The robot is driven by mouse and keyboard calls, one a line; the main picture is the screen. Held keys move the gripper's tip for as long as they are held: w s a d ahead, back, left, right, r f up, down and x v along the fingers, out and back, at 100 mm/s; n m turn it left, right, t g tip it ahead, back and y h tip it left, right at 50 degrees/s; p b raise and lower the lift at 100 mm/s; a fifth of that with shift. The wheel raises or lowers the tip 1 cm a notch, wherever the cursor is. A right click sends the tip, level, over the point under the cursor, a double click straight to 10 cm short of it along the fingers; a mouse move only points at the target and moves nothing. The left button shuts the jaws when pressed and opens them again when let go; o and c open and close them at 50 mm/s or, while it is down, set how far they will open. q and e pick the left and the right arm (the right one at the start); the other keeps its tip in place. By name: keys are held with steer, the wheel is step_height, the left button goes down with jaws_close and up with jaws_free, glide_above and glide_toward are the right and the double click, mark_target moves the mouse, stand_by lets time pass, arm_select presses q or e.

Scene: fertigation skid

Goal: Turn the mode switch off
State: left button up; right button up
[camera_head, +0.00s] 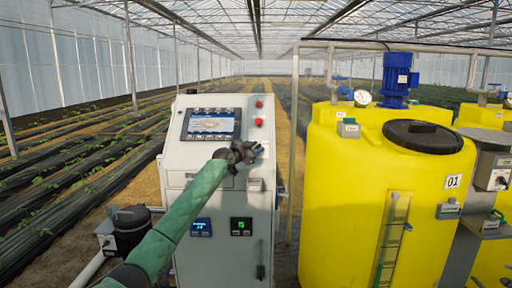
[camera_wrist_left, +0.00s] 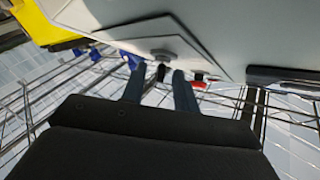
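The grey control cabinet (camera_head: 222,262) stands upright in the middle of the head view. My left gripper (camera_head: 258,149) is at its sloped front panel, right of the screen and below the red buttons; it hides most of what lies behind it. In the left wrist view a grey plate (camera_wrist_left: 172,45) carries a small dark knob (camera_wrist_left: 161,73), which looks like the mode switch. The two fingers of my left gripper (camera_wrist_left: 159,84) stand apart, one on each side of the knob. I cannot tell whether they touch it. My right gripper is not in view.
The cabinet bears a screen (camera_head: 211,124), two red buttons (camera_head: 259,104) and small displays (camera_head: 241,226). A yellow tank (camera_head: 335,200) stands close on the right. A dark pump (camera_head: 131,228) sits low on the left. Crop rows lie behind.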

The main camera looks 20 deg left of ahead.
arm_select(q)
steer(key=shift+w, duration=0.15)
jaws_close()
steer(key=shift+d+f, duration=0.1)
